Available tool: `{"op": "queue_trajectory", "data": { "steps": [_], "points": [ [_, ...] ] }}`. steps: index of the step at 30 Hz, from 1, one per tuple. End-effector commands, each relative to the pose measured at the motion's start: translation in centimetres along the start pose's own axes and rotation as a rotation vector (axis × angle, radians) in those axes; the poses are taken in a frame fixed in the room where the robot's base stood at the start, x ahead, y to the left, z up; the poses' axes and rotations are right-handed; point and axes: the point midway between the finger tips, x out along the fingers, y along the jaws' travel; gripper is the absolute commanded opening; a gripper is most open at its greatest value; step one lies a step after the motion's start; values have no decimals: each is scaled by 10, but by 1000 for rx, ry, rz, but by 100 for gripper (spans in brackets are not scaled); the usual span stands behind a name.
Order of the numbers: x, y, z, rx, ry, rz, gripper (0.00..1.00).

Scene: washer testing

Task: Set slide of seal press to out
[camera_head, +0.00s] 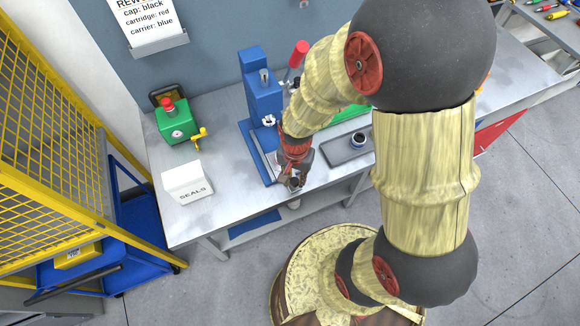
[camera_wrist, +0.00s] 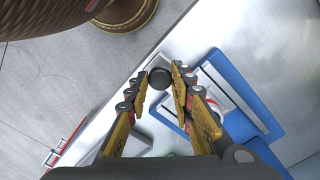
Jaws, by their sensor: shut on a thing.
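The seal press (camera_head: 262,92) is a blue upright press with a red-tipped lever, standing on the bench. Its blue base (camera_wrist: 240,125) shows in the wrist view, with a light grey metal slide plate (camera_wrist: 232,88) on it. My gripper (camera_head: 293,183) is low at the front end of the base, near the bench's front edge. In the wrist view my gripper (camera_wrist: 160,72) has its fingers closed around a round black knob (camera_wrist: 159,79). The link between knob and slide is mostly hidden by the fingers, so I cannot tell how far out the slide is.
A green box with a red button (camera_head: 175,122) and a white SEALS box (camera_head: 188,183) stand left of the press. A grey tray (camera_head: 345,150) with a dark round part lies to its right. A yellow mesh fence (camera_head: 60,120) is at far left.

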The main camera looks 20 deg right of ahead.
Motion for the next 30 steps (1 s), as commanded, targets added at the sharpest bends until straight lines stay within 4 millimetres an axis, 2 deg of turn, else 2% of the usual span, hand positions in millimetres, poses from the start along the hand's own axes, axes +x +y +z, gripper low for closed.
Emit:
{"op": "queue_trajectory", "data": {
  "steps": [9,10,19,30],
  "points": [
    [1,5,5,0,-9,9,0],
    [1,5,5,0,-9,9,25],
    [0,4,4,0,-7,7,42],
    [-4,2,2,0,-4,4,42]
  ]
}}
